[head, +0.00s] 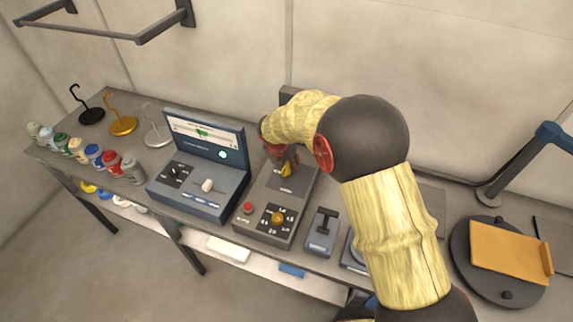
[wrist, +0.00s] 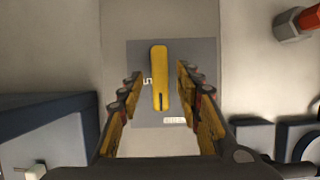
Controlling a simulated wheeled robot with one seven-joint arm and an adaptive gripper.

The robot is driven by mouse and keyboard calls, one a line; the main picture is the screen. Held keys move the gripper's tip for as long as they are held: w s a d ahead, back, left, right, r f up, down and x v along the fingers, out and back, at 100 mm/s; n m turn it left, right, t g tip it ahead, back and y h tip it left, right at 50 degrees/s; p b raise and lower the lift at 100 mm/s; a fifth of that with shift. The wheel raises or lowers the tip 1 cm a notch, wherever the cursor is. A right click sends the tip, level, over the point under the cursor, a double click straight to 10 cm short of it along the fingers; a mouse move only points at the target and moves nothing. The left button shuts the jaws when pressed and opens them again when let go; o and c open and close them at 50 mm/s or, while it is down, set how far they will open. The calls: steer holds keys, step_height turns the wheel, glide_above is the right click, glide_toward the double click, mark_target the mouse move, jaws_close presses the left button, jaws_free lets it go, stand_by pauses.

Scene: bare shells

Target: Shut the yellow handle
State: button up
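The yellow handle (wrist: 160,62) is a narrow upright bar on a dark grey plate (wrist: 203,52) in the wrist view. A dark slot or mark shows at its lower end. My gripper (wrist: 159,78) is open, with one yellow finger on each side of the handle and a gap to both. Contact is not visible. In the head view my gripper (head: 282,162) is over the back part of a grey control box (head: 262,205). A yellow piece shows there, but I cannot tell whether it is the handle or a finger.
The box has a red button (head: 248,207) and a yellow dial (head: 277,217) at its front. A blue-grey console (head: 205,165) stands to its left and a small lever box (head: 322,232) to its right. Spray cans, hooked stands and a round dark plate (head: 482,285) share the bench.

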steer(key=shift+w+f, duration=0.1)
steer(key=shift+f, duration=0.15)
steer(key=shift+c, duration=0.6)
steer(key=c, duration=0.7)
jaws_close()
